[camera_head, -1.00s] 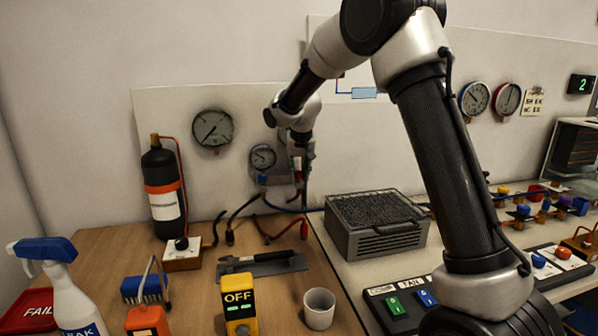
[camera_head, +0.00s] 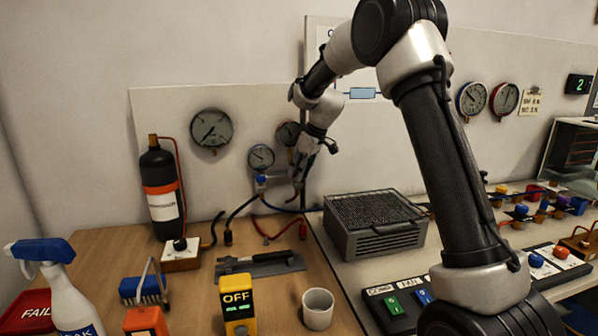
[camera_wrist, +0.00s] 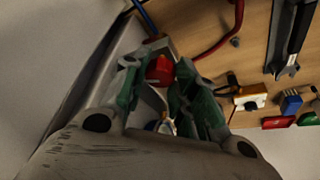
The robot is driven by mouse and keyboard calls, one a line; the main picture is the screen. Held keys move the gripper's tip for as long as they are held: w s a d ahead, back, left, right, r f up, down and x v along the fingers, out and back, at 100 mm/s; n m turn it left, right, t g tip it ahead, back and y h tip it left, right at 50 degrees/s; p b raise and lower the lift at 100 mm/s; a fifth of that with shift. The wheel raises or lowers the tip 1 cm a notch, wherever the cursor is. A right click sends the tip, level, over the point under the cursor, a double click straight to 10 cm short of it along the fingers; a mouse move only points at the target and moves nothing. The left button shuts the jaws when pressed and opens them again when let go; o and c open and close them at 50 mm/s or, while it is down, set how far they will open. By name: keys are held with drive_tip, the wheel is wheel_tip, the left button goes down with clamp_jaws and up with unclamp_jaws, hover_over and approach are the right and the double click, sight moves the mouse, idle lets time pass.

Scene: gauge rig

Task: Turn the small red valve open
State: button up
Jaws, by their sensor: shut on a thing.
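The small red valve (camera_wrist: 160,70) shows in the wrist view between the two green-padded fingers of my gripper (camera_wrist: 158,76). The gripper is shut on it from both sides. In the head view my gripper (camera_head: 299,170) is at the right end of the small gauge manifold by the wall, tilted, and it hides the red valve there. A blue knob (camera_head: 262,180) on the manifold's left side is uncovered. Two small gauges, a blue-rimmed one (camera_head: 261,157) and a darker one (camera_head: 288,134), sit above the manifold. How far the valve is turned cannot be told.
Blue and red hoses (camera_head: 283,228) hang from the manifold to the bench. A grey ridged box (camera_head: 376,236) stands to the right. A black cylinder (camera_head: 161,190) stands at left.

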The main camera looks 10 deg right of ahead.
drive_tip(key=shift+w+d+n+g+y, duration=0.1)
drive_tip(key=shift+n+g+y, duration=0.3)
drive_tip(key=shift+n, duration=1.3)
drive_tip(key=o, duration=1)
drive_tip(key=shift+o, duration=0.2)
drive_tip(key=v, duration=1.2)
drive_tip(key=shift+w, duration=0.2)
